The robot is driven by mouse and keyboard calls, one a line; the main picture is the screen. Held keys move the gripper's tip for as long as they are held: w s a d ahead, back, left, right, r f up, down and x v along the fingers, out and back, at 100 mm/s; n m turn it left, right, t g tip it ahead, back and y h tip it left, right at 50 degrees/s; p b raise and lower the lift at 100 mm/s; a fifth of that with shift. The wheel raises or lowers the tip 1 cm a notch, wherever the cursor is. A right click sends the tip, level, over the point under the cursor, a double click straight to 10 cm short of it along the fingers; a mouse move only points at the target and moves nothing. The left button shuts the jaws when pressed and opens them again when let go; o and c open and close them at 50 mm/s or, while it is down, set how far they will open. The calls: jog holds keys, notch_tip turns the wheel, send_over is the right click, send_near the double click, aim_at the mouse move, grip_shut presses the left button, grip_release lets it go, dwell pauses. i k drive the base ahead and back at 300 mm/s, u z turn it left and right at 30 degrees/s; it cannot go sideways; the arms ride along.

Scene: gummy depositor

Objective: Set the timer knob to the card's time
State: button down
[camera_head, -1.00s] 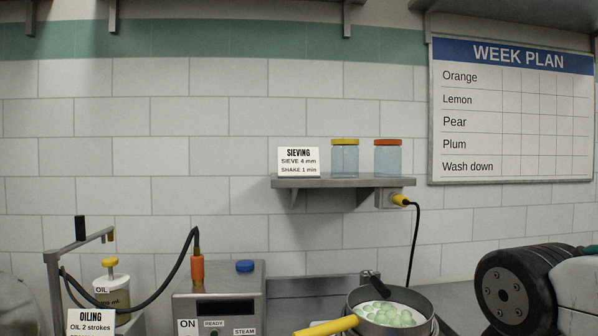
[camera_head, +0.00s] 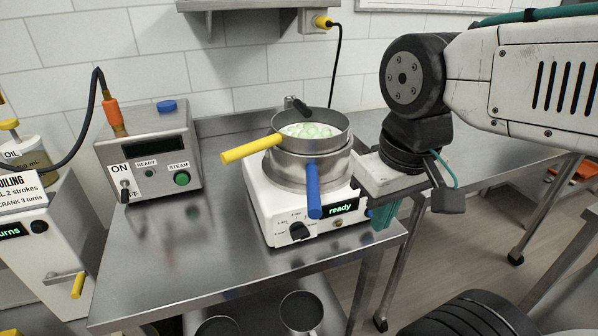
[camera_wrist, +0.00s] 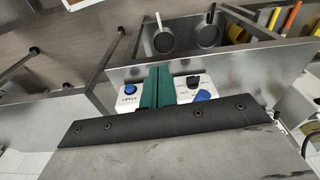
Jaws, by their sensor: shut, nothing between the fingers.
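The white machine (camera_head: 268,212) stands on the steel table and shows "ready" on its display. Its black knob (camera_head: 299,231) sits on the front face with small printed marks around it, too small to read. In the wrist view a black knob (camera_wrist: 193,81) shows right of the fingers, with a blue round part (camera_wrist: 201,95) near it. A blue button (camera_wrist: 129,89) shows left of them. My gripper (camera_head: 385,215) has its teal fingers together, empty, at the machine's front right corner, apart from the black knob. The fingers (camera_wrist: 156,88) hide the machine's middle in the wrist view. The card is out of view now.
Stacked steel pans with a yellow handle (camera_head: 250,148) and a blue handle (camera_head: 313,190) sit on the machine, holding pale green gummies. A steam box (camera_head: 150,155) stands at the left. The front left of the table (camera_head: 190,260) is clear. Pots (camera_head: 300,313) lie below.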

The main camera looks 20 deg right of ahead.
aim_at(298, 232)
jog(key=z, duration=0.65)
jog(key=k, duration=0.9)
